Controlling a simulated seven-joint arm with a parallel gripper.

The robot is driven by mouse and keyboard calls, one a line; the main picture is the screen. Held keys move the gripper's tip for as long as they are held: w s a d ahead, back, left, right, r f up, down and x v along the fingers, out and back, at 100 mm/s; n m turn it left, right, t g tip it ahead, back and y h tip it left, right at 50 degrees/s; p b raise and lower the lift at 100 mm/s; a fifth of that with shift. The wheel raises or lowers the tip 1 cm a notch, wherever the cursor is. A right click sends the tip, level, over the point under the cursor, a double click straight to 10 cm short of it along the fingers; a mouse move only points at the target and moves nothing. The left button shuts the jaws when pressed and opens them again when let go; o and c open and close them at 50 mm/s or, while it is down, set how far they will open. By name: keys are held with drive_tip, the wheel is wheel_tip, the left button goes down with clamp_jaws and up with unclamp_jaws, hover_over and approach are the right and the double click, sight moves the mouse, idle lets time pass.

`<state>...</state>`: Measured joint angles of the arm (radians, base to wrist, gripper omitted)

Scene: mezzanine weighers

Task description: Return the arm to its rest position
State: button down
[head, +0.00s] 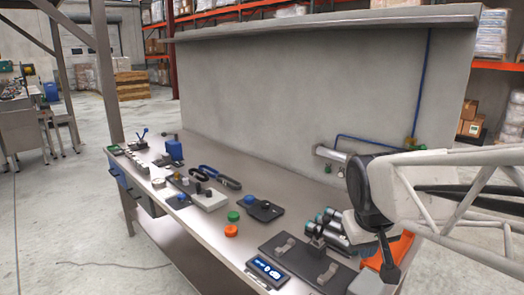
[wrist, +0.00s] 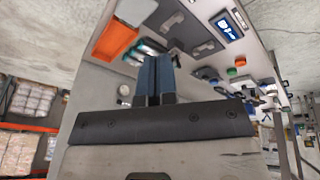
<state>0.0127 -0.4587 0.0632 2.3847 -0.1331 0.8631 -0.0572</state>
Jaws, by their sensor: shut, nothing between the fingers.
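My gripper (head: 388,268) hangs at the right end of the steel workbench (head: 190,215), in front of an orange tray (head: 402,250). In the wrist view my gripper (wrist: 155,75) shows two blue-grey fingers side by side, closed together with nothing between them. That view looks over the bench from a turned angle, and the orange tray (wrist: 115,38) shows beyond the fingers at upper left. My pale arm comes in from the right in the head view and hides part of the bench end.
A dark plate with grey clamps (head: 300,262) and a scale display (head: 266,270) lie near the front edge. Several dark cylinders (head: 335,235) lie beside the tray. An orange cap (head: 231,231) and a green cap (head: 233,216) stand mid-bench. A grey panel (head: 300,90) rises behind.

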drive_tip(key=s+a+f+m+y, duration=0.1)
drive_tip(key=s+f, duration=0.3)
drive_tip(key=s, duration=0.7)
drive_tip(key=shift+a+m+g, duration=0.3)
drive_tip(key=shift+a+g, duration=0.1)
drive_tip(key=shift+a, duration=0.05)
